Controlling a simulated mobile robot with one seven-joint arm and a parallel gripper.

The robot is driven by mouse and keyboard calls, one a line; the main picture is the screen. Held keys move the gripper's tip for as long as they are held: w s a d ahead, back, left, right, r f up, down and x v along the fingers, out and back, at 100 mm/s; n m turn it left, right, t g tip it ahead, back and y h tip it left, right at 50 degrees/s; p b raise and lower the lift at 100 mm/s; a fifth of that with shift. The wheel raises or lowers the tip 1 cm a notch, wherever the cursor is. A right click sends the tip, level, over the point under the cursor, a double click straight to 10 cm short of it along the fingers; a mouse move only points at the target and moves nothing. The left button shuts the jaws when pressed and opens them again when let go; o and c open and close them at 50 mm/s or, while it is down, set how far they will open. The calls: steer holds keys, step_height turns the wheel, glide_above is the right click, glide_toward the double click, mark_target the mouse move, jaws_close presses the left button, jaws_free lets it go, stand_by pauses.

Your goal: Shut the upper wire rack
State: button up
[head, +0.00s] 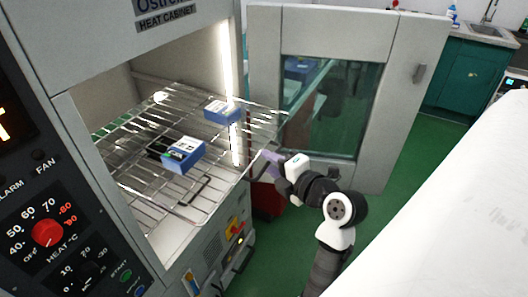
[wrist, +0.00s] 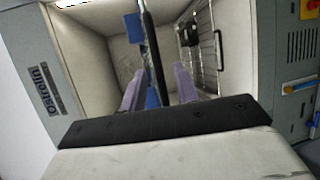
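The upper wire rack (head: 150,112) sticks out of the open heat cabinet (head: 190,55), with blue boxes on it. One blue box (head: 183,155) lies near its front and another blue box (head: 222,111) lies farther right. My gripper (head: 267,162) is at the rack's front edge, on the right. In the wrist view the rack shows nearly edge-on as a dark bar (wrist: 153,50) between my two purple fingers (wrist: 158,72). The fingers stand apart with gaps beside the bar, so the gripper looks open around it. Whether a finger touches it cannot be told.
A lower wire rack (wrist: 206,50) with a dark object on it shows in the wrist view. The cabinet's windowed door (head: 415,110) stands open to the right. A white surface (head: 450,200) lies at the right. Green floor shows between.

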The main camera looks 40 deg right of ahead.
steer(key=shift+w+f+p, duration=0.2)
steer(key=shift+w, duration=0.55)
steer(key=shift+w+f+p, duration=0.15)
steer(key=shift+w+p, duration=0.05)
steer(key=shift+w, duration=0.55)
steer(key=shift+c, duration=0.2)
jaws_close()
